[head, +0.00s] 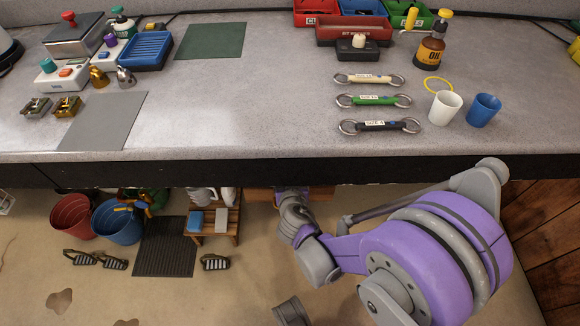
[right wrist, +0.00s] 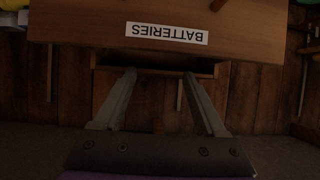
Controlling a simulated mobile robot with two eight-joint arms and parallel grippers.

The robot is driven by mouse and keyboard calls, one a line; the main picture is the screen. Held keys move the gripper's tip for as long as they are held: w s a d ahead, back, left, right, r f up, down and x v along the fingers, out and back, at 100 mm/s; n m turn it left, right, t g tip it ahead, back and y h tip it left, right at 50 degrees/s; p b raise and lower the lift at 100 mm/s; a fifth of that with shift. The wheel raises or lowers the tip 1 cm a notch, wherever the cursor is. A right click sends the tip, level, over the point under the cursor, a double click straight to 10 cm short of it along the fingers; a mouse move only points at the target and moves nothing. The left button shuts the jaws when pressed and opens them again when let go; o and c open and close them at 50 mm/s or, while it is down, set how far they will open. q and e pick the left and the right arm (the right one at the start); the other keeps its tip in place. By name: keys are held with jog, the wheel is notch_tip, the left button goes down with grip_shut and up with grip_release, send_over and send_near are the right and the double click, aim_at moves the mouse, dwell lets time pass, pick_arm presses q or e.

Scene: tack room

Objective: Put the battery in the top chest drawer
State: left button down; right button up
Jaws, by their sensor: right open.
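A brown wooden front with a white label reading BATTERIES (right wrist: 166,33), upside down, fills the top of the right wrist view. I take it to be part of the chest. A narrow dark recess (right wrist: 150,66) shows along its lower edge; I cannot tell whether this is an open drawer. My right gripper (right wrist: 159,75) is open and empty, its two fingers apart and pointing at that edge. In the head view my right arm reaches down below the counter, and its gripper is hidden there. I cannot make out a battery. My left gripper is not in view.
The grey counter (head: 250,110) holds a green mat (head: 211,41), a blue tray (head: 146,51), several ringed straps, a white cup (head: 444,107), a blue cup (head: 483,110) and an oil bottle (head: 430,50). Buckets and a small wooden stool (head: 233,216) stand on the floor below.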

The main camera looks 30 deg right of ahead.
jog(key=s+a+r+n+g+y, duration=0.1)
jog(key=s+a+n+g+y, duration=0.2)
jog(key=s, duration=0.7)
jog(key=s+a+r+n+g+y, duration=0.1)
jog(key=s+a+n+g+y, duration=0.1)
jog(key=s+a, duration=0.5)
jog(key=s+g+y, duration=0.1)
jog(key=s, duration=0.1)
jog(key=shift+s+r+n, duration=0.4)
